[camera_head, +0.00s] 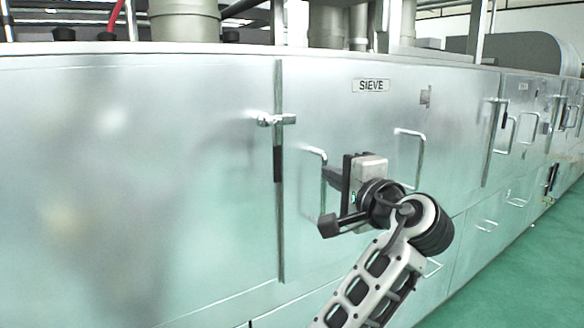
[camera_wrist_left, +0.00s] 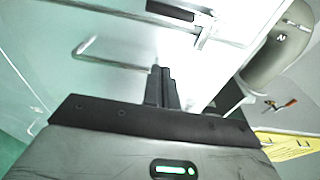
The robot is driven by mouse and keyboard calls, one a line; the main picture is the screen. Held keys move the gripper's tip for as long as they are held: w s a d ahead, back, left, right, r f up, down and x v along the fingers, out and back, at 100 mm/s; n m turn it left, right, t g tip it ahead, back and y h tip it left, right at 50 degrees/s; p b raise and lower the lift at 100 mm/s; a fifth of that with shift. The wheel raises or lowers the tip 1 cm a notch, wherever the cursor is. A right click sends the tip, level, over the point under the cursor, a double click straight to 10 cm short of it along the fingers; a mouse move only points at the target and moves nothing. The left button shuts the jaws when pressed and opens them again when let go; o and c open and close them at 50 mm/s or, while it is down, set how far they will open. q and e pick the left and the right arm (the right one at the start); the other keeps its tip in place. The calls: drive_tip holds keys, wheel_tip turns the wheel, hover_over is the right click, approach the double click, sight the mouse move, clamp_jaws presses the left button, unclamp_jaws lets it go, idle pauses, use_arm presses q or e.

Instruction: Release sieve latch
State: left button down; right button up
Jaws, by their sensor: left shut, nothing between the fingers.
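The sieve latch (camera_head: 277,120) is a small metal fastener with a short bar. It sits across the vertical seam at the left edge of the panel labelled SIEVE (camera_head: 371,86). A metal fitting that looks like this latch (camera_wrist_left: 190,14) shows at the top of the left wrist view. My left gripper (camera_head: 330,176) is below and to the right of the latch, in front of the panel and apart from the latch. Its fingers (camera_wrist_left: 161,86) are together, with nothing between them. My right gripper is in neither view.
A bar handle (camera_head: 318,155) stands out from the panel just behind my left gripper, and a second handle (camera_head: 412,133) is to its right. A dark strip (camera_head: 277,164) lies on the seam below the latch. Green floor (camera_head: 520,270) is clear at the lower right.

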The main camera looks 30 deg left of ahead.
use_arm(q)
drive_tip(key=shift+r, duration=0.1)
drive_tip(key=p+x, duration=0.2)
drive_tip(key=x, duration=0.7)
drive_tip(key=shift+w+a+r, duration=0.1)
drive_tip(key=shift+a, duration=0.25)
drive_tip(key=shift+s+a, duration=0.2)
drive_tip(key=shift+a, duration=0.05)
drive_tip(key=shift+s+a+p, duration=0.15)
drive_tip(key=shift+s+p, duration=0.3)
drive_tip(key=shift+s, duration=0.6)
drive_tip(key=shift+s+a, duration=0.15)
drive_tip(key=shift+s, duration=0.45)
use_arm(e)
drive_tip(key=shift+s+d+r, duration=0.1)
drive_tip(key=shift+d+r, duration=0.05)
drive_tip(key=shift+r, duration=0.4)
use_arm(q)
drive_tip(key=shift+w, duration=0.15)
